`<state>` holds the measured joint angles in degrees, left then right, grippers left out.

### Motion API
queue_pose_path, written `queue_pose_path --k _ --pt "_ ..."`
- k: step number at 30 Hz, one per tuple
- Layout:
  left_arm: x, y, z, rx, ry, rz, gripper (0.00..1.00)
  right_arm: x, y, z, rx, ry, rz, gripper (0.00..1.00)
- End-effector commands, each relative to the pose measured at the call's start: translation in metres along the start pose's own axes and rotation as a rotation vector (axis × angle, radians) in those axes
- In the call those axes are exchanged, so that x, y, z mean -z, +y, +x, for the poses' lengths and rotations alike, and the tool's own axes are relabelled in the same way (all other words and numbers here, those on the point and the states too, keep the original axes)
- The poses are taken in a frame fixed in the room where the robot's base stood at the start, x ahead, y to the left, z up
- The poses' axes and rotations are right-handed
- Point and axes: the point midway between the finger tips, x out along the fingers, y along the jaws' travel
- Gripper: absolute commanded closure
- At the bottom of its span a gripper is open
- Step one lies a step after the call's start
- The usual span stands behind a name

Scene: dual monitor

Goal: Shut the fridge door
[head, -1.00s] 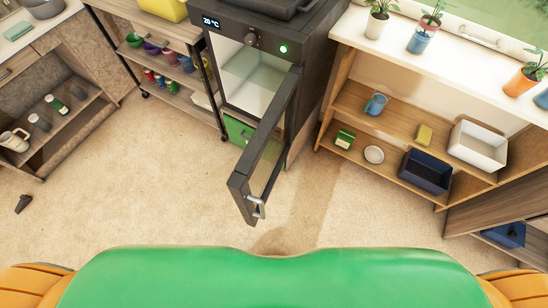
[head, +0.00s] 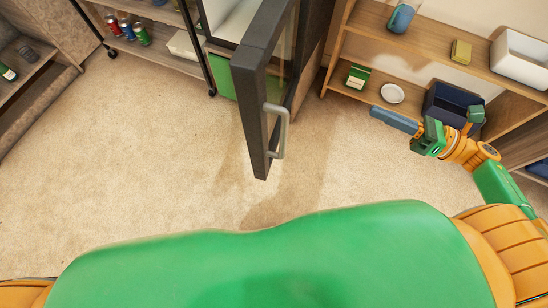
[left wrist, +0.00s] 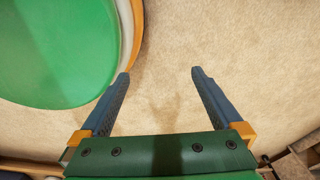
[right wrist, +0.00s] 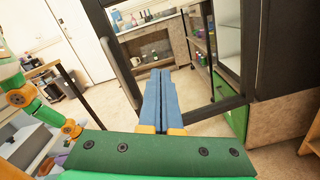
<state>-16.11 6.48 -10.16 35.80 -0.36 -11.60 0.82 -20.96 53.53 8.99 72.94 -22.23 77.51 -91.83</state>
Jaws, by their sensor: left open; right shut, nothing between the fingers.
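The fridge door (head: 255,75) stands wide open in the head view, a dark frame with glass, swung out toward me. Its metal handle (head: 282,130) is on the outer right face. The fridge's pale interior (head: 233,20) shows at the top, partly cut off. My right gripper (head: 376,112) is shut and empty, to the right of the handle and apart from it. In the right wrist view its closed fingers (right wrist: 160,75) point toward the open door frame (right wrist: 112,60). My left gripper (left wrist: 160,73) is open and empty above the floor, outside the head view.
A wooden shelf unit (head: 440,45) with a navy bin (head: 447,103), a white bin (head: 522,55) and a small plate (head: 392,93) stands right, close to my right arm. A rack with cans (head: 125,32) is at the upper left. The carpet (head: 120,150) is clear.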

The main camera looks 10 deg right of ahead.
Motion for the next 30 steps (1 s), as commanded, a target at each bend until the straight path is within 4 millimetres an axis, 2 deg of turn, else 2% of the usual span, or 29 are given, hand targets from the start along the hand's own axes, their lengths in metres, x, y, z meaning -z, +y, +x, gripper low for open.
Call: queue_pose_path --k 1,4,8,24,30 --pt "-0.001 0.0 0.036 0.003 0.007 -0.001 0.0 0.024 0.009 -0.001 -0.119 0.05 -0.142 1.0" --pt "0.004 -0.002 0.044 0.007 0.017 -0.002 0.0 0.025 0.037 -0.004 -0.294 0.1 -0.331 1.0" --pt "0.006 -0.002 0.036 0.007 0.019 -0.003 0.0 0.019 0.051 0.002 -0.349 0.109 -0.385 1.0" --pt "-0.006 0.009 0.017 -0.013 -0.009 0.004 0.0 0.034 0.084 0.105 -0.342 0.102 -0.379 1.0" --pt "-0.01 0.012 0.015 -0.018 -0.018 0.006 0.0 0.039 0.089 0.123 -0.34 0.104 -0.377 1.0"
